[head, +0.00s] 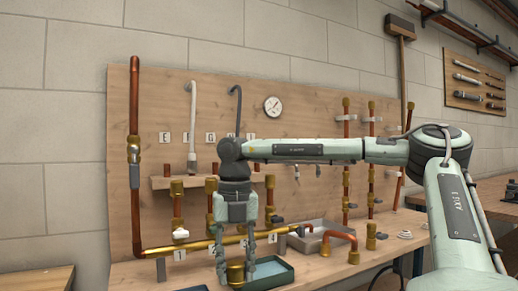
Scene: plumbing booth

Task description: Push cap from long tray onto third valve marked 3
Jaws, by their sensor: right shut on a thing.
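My right gripper (235,277) points down over the left part of a teal tray (288,276) on the bench. It is shut on a brass cap (236,274), which sits between its fingers. I cannot tell whether the cap touches the tray. Behind it runs a horizontal brass pipe (160,250) with several upright valves. My gripper partly hides the middle valves. My left gripper is out of view.
A wooden backboard (120,180) with a tall copper pipe (135,100) and a gauge (273,106) rises behind.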

